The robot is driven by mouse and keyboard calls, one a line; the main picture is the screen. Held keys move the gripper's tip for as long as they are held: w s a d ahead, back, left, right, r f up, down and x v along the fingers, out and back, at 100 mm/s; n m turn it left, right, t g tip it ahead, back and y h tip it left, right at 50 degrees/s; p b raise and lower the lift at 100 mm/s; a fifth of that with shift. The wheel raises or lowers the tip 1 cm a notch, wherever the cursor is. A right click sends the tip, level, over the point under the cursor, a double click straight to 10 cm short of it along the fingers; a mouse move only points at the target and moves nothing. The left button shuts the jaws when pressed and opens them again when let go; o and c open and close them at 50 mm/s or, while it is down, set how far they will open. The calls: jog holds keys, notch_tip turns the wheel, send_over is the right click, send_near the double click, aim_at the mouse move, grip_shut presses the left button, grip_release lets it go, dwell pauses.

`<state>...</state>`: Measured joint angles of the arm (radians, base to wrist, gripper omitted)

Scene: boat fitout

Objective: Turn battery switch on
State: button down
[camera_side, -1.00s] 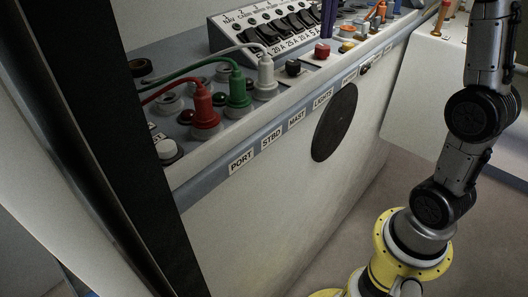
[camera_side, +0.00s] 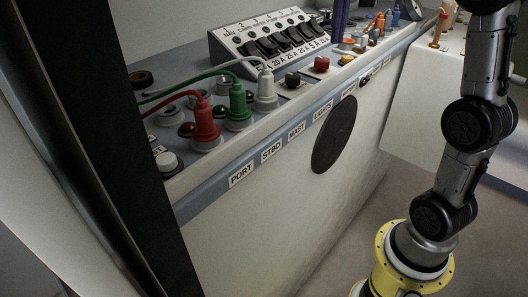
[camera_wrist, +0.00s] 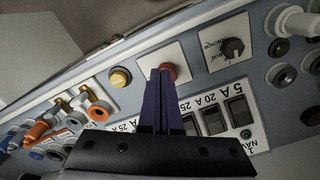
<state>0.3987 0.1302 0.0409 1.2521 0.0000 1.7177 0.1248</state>
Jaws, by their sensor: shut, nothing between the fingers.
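A red knob (camera_side: 322,63) sits on a white plate on the panel top. It looks like the battery switch, but I cannot read its label. It also shows in the wrist view (camera_wrist: 170,70), partly covered by my fingertips. My gripper (camera_wrist: 161,76) has dark purple fingers, shut together and empty. In the side view my gripper (camera_side: 338,33) hangs just right of and behind the red knob, with a small gap in the picture. Contact cannot be judged from the wrist view.
A black knob (camera_side: 292,79) is left of the red one. The sloped breaker box (camera_side: 270,38) stands behind. A yellow button (camera_wrist: 120,77) is close by. White, green (camera_side: 238,105) and red plugs with cables are at the left. Orange and blue fittings lie right.

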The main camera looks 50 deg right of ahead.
aim_at(322, 64)
jog(key=shift+f, duration=2.85)
jog(key=shift+w, duration=0.3)
jog(key=shift+w+a, duration=0.1)
jog(key=shift+a, duration=0.25)
jog(key=shift+w+a, duration=0.1)
jog(key=shift+a, duration=0.2)
jog(key=shift+w+a, duration=0.3)
jog(key=shift+w, duration=0.05)
jog(key=shift+a, duration=0.1)
